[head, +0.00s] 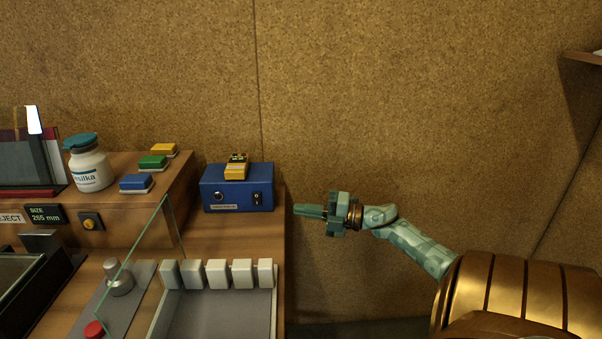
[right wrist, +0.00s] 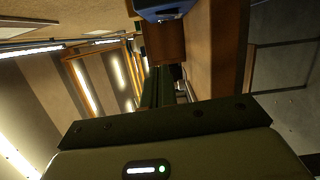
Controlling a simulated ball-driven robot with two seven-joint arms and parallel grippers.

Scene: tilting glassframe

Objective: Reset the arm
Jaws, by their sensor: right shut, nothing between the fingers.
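My right gripper (head: 308,211) is in the head view, right of the bench edge, with its fingers pointing left. Its fingers are together with nothing between them. In the right wrist view the closed fingers (right wrist: 160,88) reach away from the dark palm. My right arm (head: 415,245) stretches in from the right, over free space beside the bench. My left gripper is not in either view.
A blue box (head: 237,190) with a yellow item (head: 236,167) on top stands near the gripper. A slanted glass pane (head: 135,262), white blocks (head: 217,273), a grey knob (head: 118,278) and a jar (head: 90,168) are on the bench. Right of the bench is open room before the wall.

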